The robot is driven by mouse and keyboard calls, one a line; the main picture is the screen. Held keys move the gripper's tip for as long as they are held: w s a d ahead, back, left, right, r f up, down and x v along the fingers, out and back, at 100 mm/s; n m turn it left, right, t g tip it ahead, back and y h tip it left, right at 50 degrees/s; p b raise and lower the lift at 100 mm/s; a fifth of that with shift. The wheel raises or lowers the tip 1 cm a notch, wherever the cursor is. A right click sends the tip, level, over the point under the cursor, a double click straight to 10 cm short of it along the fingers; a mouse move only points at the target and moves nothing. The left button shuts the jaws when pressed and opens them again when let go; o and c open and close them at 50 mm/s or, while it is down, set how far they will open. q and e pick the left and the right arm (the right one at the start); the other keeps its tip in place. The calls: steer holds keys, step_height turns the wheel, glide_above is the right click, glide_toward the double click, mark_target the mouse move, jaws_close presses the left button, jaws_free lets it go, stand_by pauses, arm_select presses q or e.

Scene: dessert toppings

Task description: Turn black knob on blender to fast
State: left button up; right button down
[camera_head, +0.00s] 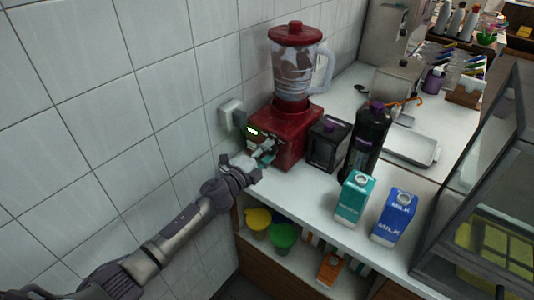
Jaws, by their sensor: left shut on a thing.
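A red blender (294,130) stands on the white counter against the tiled wall. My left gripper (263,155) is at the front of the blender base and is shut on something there. The black knob is hidden behind the gripper, so its setting cannot be read. My right gripper is not in view.
A dark container (329,144) and a black bottle (367,138) stand right of the blender. A teal carton (353,197) and a blue milk carton (394,217) are near the counter's front edge. Yellow (258,220) and green (283,236) cups sit on the shelf below.

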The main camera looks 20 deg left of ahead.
arm_select(q)
steer(key=shift+f, duration=0.1)
stand_by(0.3)
steer(key=o, duration=1.1)
steer(key=shift+o, duration=0.2)
steer(key=v, duration=1.2)
